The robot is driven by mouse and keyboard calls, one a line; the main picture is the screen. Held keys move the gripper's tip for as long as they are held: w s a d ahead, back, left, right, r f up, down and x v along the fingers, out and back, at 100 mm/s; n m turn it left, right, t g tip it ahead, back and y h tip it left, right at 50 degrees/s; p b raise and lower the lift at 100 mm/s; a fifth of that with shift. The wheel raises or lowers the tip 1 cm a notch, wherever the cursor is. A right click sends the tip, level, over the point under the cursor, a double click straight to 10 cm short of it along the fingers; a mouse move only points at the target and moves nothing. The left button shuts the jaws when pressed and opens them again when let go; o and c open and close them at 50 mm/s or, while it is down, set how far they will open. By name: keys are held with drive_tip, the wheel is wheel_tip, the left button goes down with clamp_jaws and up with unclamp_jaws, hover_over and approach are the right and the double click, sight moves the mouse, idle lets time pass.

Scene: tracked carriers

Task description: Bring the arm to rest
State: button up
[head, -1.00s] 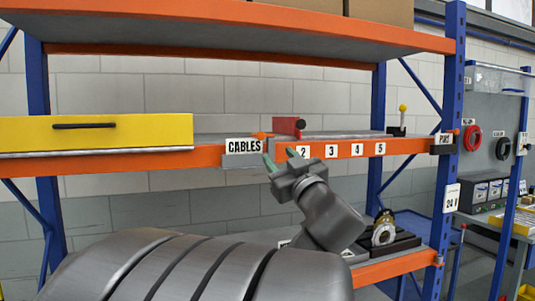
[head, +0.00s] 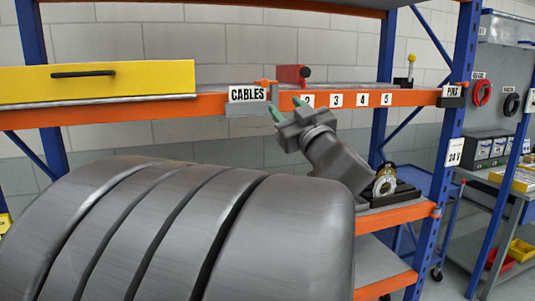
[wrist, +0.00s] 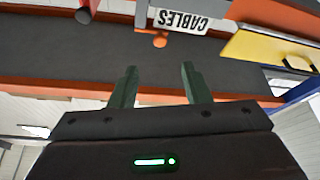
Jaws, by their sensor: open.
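My gripper (head: 286,106) is open in the head view, in front of the orange shelf beam (head: 205,105), just right of the CABLES label (head: 248,94). In the wrist view my gripper (wrist: 159,85) shows two dark green fingers spread apart with nothing between them. The CABLES label (wrist: 182,20) appears upside down beyond the fingertips. My grey arm fills the lower middle of the head view and hides part of the lower shelf.
A yellow drawer (head: 110,79) sits on the shelf at left. A red block (head: 291,74) and a yellow-knobbed lever (head: 410,68) stand on the shelf. A blue upright (head: 455,150) stands at right.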

sight(265, 85)
drive_tip(key=p+x, duration=0.2)
drive_tip(key=x, duration=1)
drive_tip(key=shift+f, duration=0.1)
drive_tip(key=shift+m, duration=0.3)
drive_tip(key=shift+h, duration=0.3)
drive_tip(key=shift+s, duration=0.1)
